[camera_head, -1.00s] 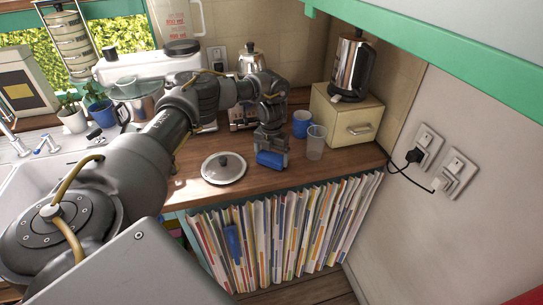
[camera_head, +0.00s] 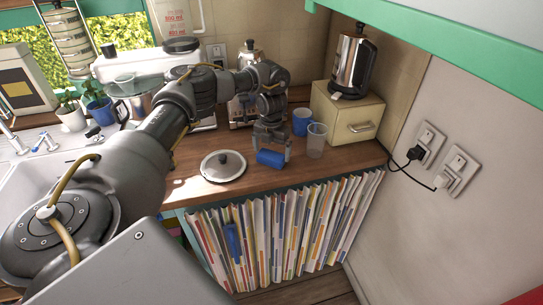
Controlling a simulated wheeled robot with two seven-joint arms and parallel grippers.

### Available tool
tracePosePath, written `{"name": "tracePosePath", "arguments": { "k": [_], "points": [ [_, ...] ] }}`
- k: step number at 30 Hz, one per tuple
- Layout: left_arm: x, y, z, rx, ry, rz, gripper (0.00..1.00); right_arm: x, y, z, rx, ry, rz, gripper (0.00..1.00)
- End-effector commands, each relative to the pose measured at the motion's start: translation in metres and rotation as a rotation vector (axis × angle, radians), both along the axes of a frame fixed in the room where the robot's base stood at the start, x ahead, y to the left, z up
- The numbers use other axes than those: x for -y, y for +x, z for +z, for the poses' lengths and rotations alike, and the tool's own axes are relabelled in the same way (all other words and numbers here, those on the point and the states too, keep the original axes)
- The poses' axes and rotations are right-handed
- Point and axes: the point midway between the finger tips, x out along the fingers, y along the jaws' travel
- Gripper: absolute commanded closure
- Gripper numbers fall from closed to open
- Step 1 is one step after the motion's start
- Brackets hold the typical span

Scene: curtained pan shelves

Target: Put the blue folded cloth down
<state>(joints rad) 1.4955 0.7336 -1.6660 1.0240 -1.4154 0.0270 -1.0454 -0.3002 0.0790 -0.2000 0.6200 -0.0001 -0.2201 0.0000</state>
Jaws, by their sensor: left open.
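The blue folded cloth (camera_head: 270,158) lies on the wooden counter (camera_head: 205,192) near its front edge, right of the pan lid. My left gripper (camera_head: 271,146) is open just above and behind the cloth, its fingers close to it. I cannot tell whether a finger still touches it. My right gripper is not in view.
A glass lid (camera_head: 223,166) lies left of the cloth. A clear cup (camera_head: 316,140) and a blue cup (camera_head: 302,122) stand to the right, before a cream drawer box (camera_head: 347,112) with a kettle (camera_head: 353,65) on top. A striped curtain (camera_head: 285,235) hangs below the counter edge.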

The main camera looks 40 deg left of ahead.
Motion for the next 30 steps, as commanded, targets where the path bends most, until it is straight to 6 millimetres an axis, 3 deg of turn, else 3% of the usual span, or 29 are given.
{"name": "tracePosePath", "arguments": {
  "k": [6, 12, 30],
  "points": [
    [0.000, 0.001, 0.048, 0.006, 0.002, -0.002, 0.00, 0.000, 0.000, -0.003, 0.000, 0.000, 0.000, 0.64],
    [0.000, 0.001, 0.075, 0.003, 0.002, -0.001, 0.00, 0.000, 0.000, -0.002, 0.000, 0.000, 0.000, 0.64],
    [0.000, 0.000, 0.084, 0.000, 0.000, 0.000, 0.00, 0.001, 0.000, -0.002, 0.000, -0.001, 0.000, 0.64]
  ]
}}
